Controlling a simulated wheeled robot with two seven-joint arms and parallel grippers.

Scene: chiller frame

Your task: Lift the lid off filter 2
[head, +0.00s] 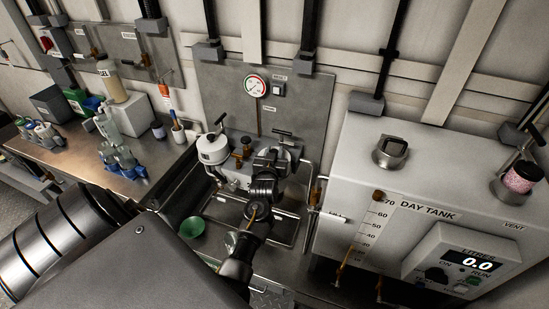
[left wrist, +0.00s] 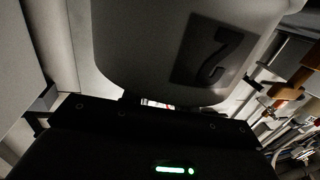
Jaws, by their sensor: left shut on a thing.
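Filter 2 (head: 291,166) is the right one of two white filter housings under the gauge panel. A dark T-handle (head: 283,133) stands at its top. My left gripper (head: 266,158) is at its front, seen from above, and is shut on its lid. The fingertips and the exact contact are hidden behind my wrist. In the left wrist view, the white rounded body marked 2 (left wrist: 195,50) fills the top, close to the dark gripper front (left wrist: 150,110). I cannot tell whether the lid is apart from the housing. My right gripper is not in view.
The other filter (head: 213,149) stands just left. A brass valve (head: 243,148) sits between them. Below is a metal tray (head: 225,212) with a green bowl (head: 192,227). The day tank (head: 420,180) rises close on the right. Bottles crowd the bench at left.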

